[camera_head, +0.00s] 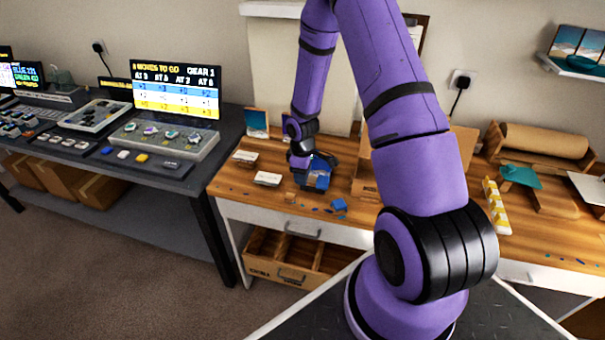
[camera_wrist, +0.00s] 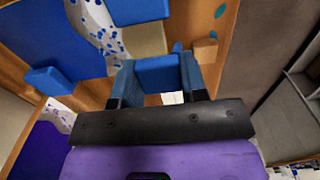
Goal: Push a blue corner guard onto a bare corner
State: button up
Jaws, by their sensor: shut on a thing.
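My gripper (camera_wrist: 159,80) is shut on a blue corner guard (camera_wrist: 158,72), held between its two fingers in the wrist view. Just beyond the held guard is the tan edge (camera_wrist: 140,38) of a panel (camera_wrist: 86,50) coloured blue, white and tan. I cannot tell whether guard and panel touch. Another blue block (camera_wrist: 50,80), like a guard, shows at the left, by the panel's blue part. In the head view my gripper (camera_head: 300,163) is low over the wooden bench, beside a blue piece (camera_head: 319,176). A separate blue block (camera_head: 339,204) is near the bench's front edge.
A small wooden block (camera_wrist: 205,50) is right of the fingers in the wrist view. Blue spots lie on the bench (camera_head: 240,190). White cards (camera_head: 267,179) lie to the left, and an open drawer (camera_head: 290,255) is below. A yellow-and-white strip (camera_head: 496,206) lies at the right.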

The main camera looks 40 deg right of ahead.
jog(key=shift+s+a+f, duration=0.1)
jog(key=shift+s+f, duration=0.15)
jog(key=shift+f, duration=0.15)
jog(key=shift+s+d+f, duration=0.15)
jog(key=shift+d+f, duration=0.05)
jog(key=shift+f, duration=0.05)
dwell(0.5)
jog(key=o, duration=0.8)
jog(key=shift+c, duration=0.2)
jog(key=shift+o, duration=1)
jog(key=shift+w+d+r, duration=0.15)
jog(key=shift+d+r, duration=0.05)
jog(key=shift+r, duration=0.3)
jog(key=shift+w+d+r, duration=0.15)
jog(key=shift+r, duration=0.3)
jog(key=shift+a+r, duration=0.15)
jog(key=shift+r, duration=1.35)
jog(key=shift+a+r, duration=0.15)
jog(key=shift+r, duration=1.3)
jog(key=shift+w, duration=0.1)
grip_shut()
jog(key=shift+a, duration=0.2)
